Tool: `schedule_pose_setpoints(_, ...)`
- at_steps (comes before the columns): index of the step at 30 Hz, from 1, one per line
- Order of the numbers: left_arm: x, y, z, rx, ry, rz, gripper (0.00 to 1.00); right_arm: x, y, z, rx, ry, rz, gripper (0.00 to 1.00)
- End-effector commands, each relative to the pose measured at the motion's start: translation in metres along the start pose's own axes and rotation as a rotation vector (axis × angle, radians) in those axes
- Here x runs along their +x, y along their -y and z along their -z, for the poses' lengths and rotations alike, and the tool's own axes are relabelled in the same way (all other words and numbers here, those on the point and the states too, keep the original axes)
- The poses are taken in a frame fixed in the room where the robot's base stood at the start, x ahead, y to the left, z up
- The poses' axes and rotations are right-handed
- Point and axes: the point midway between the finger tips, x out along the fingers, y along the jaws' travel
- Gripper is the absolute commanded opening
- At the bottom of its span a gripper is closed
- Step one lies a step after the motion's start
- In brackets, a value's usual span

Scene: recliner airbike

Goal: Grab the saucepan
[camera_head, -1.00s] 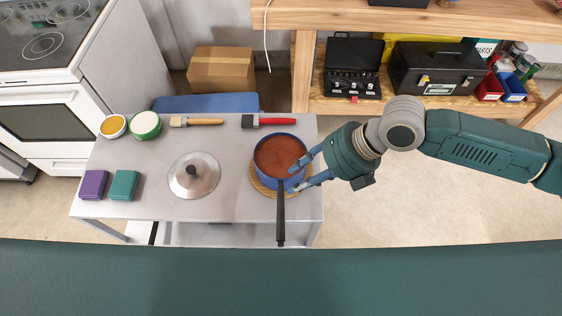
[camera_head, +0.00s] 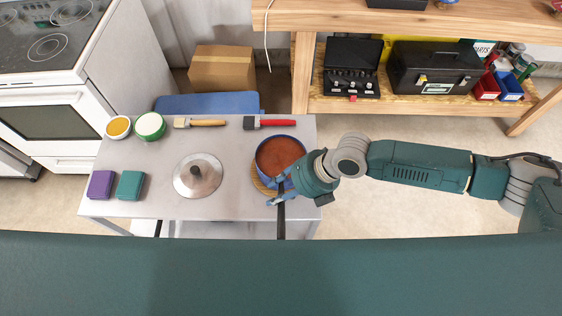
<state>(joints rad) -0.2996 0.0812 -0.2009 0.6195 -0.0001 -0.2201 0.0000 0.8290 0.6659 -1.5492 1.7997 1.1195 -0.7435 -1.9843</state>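The blue saucepan (camera_head: 259,171) holds a reddish-brown sauce and stands on a round wooden trivet (camera_head: 257,184) at the right end of the grey table. Its black handle (camera_head: 281,222) points toward me, over the table's front edge. My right gripper (camera_head: 277,191) comes in from the right, at the front of the pan where the handle begins. One blue finger shows on each side of the handle; part of the handle and the pan's front right side is hidden. I cannot tell whether the fingers touch it. My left gripper is out of view.
A steel lid (camera_head: 197,175) lies mid-table. Purple (camera_head: 101,184) and teal (camera_head: 130,185) boxes are at left. Two bowls (camera_head: 150,126) and two brushes (camera_head: 268,122) line the back. A wooden workbench (camera_head: 305,75) with toolboxes stands behind at right. Floor right of the table is clear.

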Motion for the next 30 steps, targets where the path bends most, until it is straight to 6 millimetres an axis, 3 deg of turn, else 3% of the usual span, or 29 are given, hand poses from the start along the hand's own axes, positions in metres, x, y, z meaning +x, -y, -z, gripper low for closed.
schedule_pose_setpoints(2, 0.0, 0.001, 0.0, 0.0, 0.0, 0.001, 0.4, 0.0, 0.0, 0.0, 0.0, 0.0, 0.0, 0.34)
schedule_pose_setpoints(7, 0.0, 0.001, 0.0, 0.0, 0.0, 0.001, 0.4, 0.0, 0.0, 0.0, 0.0, -0.001, 0.001, 0.0)
schedule_pose_setpoints(23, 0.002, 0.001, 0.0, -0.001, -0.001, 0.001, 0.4, -0.005, -0.005, -0.002, -0.003, 0.003, -0.005, 0.0)
schedule_pose_setpoints(30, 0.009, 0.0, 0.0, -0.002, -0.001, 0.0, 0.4, -0.027, -0.019, -0.003, -0.008, 0.007, -0.007, 0.0)
